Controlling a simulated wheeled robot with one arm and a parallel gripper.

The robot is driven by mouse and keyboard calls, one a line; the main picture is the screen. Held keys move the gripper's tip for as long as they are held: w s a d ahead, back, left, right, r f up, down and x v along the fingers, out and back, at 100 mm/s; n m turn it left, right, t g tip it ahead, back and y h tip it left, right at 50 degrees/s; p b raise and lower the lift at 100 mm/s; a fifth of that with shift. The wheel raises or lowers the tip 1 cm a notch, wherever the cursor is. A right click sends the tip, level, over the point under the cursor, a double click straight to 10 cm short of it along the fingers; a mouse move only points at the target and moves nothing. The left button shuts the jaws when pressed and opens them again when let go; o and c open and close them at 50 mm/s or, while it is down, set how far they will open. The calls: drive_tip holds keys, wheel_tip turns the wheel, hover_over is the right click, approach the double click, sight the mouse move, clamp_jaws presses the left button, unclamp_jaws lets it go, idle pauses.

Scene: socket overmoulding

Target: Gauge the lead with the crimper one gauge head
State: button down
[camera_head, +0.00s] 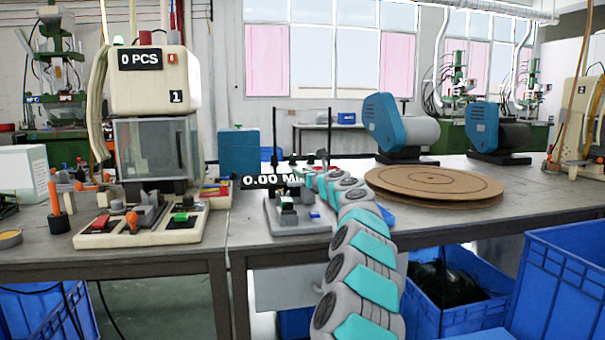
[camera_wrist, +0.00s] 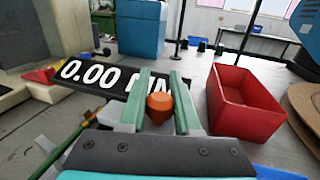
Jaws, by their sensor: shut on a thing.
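My gripper (camera_wrist: 161,88) has two green fingers. It is shut on an orange rounded piece (camera_wrist: 160,106), which shows between the fingers in the wrist view. I cannot tell what this piece belongs to. The gauge display (camera_head: 270,181) reads 0.00 in the head view, with my arm in front of its right end. In the wrist view the display (camera_wrist: 84,73) stands just beyond the fingers, which hide part of it. Crimper one (camera_head: 155,82), cream with a "1" label and a "0 PCS" counter, stands on the left bench. I cannot make out the lead for certain.
A red open bin (camera_wrist: 240,104) stands right of my fingers in the wrist view. A grey fixture (camera_head: 297,212) sits at the bench front below the display. Brown round discs (camera_head: 433,184) lie to the right. Blue crates (camera_head: 565,270) stand below the right bench.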

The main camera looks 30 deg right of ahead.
drive_tip(key=a, duration=0.2)
drive_tip(key=w+a, duration=0.1)
drive_tip(key=a, duration=0.1)
drive_tip(key=shift+w+a+r, duration=0.1)
drive_tip(key=shift+w+a, duration=0.05)
drive_tip(key=shift+a, duration=0.05)
drive_tip(key=c, duration=0.6)
unclamp_jaws()
drive_tip(key=shift+a, duration=0.1)
drive_tip(key=shift+c, duration=0.2)
drive_tip(key=shift+s, duration=3.9)
